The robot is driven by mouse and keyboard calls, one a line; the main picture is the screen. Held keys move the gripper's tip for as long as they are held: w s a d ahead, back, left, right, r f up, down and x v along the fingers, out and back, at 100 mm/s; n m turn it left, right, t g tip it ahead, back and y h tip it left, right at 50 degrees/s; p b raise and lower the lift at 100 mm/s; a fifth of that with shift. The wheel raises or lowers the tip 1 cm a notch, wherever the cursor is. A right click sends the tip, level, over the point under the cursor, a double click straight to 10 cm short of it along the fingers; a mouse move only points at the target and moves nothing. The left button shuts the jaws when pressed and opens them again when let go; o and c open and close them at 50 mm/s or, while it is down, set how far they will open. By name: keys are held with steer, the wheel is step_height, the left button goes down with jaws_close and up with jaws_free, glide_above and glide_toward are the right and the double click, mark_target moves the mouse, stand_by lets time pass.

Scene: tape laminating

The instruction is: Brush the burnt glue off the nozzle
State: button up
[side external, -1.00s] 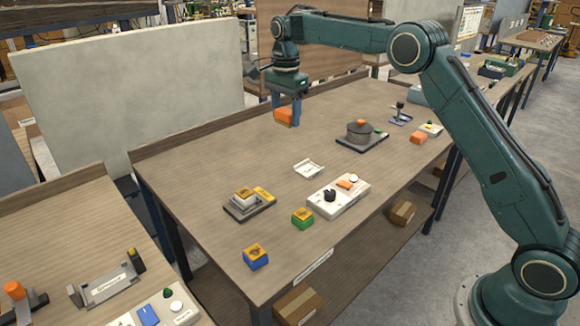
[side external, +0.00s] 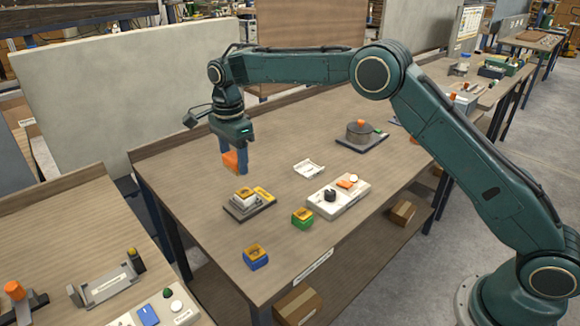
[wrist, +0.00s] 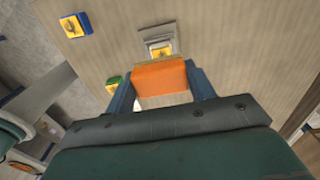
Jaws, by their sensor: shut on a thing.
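My gripper (side external: 235,160) is shut on an orange block-shaped tool (side external: 231,163), probably the brush, and holds it above the table. In the wrist view the orange tool (wrist: 160,79) sits between the two blue fingers, with a thin tan edge along its far side; bristles cannot be made out. No part is clearly recognisable as the nozzle, and burnt glue cannot be made out.
A blue block with yellow top (side external: 256,262) and a green one (side external: 302,222) stand near the front edge. A white control box (side external: 350,201) and a white tray (side external: 308,168) lie right of the fixture. The table's back left is clear.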

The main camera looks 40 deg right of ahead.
glide_above(239, 195)
steer(key=shift+a+f, duration=0.1)
steer(key=shift+f, duration=2.95)
step_height(239, 195, down, 2)
steer(key=shift+f, duration=0.1)
steer(key=shift+d, duration=0.9)
steer(key=shift+c, duration=0.8)
steer(key=shift+d, duration=1.15)
steer(key=shift+a, duration=1.9)
steer(key=shift+a+r, duration=0.2)
steer(key=shift+r, duration=3.95)
